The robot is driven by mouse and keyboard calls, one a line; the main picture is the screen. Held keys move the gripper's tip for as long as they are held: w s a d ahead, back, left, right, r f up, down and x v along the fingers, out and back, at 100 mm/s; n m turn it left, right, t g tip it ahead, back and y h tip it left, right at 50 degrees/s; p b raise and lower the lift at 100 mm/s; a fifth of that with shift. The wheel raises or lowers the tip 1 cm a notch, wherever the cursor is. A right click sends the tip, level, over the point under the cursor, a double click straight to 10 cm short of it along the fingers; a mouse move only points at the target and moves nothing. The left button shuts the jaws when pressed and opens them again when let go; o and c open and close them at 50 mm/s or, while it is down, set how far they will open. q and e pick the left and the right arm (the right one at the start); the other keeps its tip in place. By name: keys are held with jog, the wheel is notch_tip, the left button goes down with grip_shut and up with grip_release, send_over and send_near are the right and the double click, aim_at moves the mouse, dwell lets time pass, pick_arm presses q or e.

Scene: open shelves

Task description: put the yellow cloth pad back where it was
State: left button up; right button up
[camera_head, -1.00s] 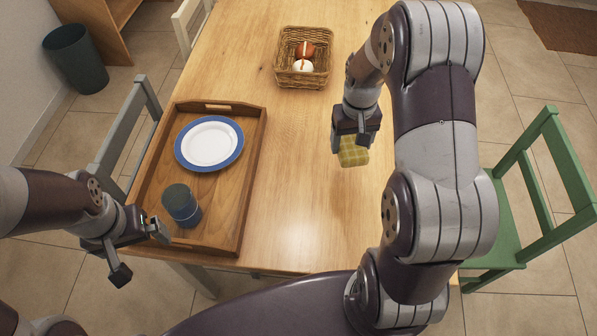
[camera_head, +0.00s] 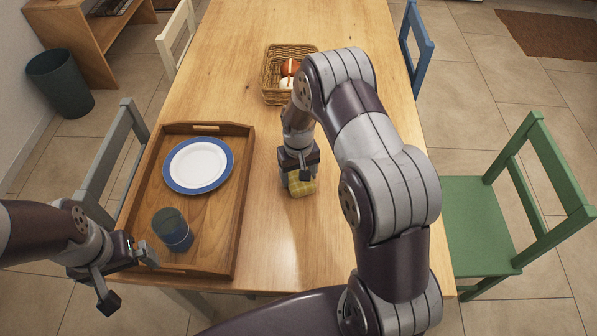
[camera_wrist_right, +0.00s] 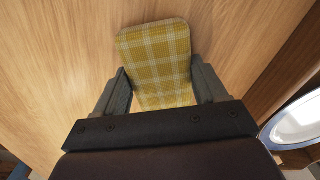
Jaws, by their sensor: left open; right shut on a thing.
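The yellow checked cloth pad (camera_head: 301,187) is in my right gripper (camera_head: 298,177), over the bare table to the right of the wooden tray. In the right wrist view the pad (camera_wrist_right: 158,60) sits between the two fingers of the right gripper (camera_wrist_right: 160,95), which is shut on it, with wood behind it. I cannot tell whether the pad touches the table. My left gripper (camera_head: 128,274) is open and empty at the tray's near left corner.
The wooden tray (camera_head: 243,180) holds a blue-rimmed plate (camera_head: 198,165) and a dark blue cup (camera_head: 173,230). A wicker basket (camera_head: 272,90) with round items is further back, partly behind my right arm. A green chair (camera_head: 480,220) stands right of the wooden table (camera_head: 250,25).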

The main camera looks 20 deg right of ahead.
jog(key=o, duration=1)
jog(key=shift+f, duration=0.1)
notch_tip(320, 180, up, 13)
jog(key=shift+n+t, duration=0.4)
jog(key=shift+t, duration=0.3)
jog(key=s+a+r, duration=0.1)
jog(key=s, duration=0.4)
jog(key=s+a+r, duration=0.1)
jog(key=s+a, duration=0.1)
jog(key=s, duration=0.4)
jog(key=s+a+r, duration=0.1)
jog(key=s, duration=0.5)
jog(key=shift+a+r, duration=0.15)
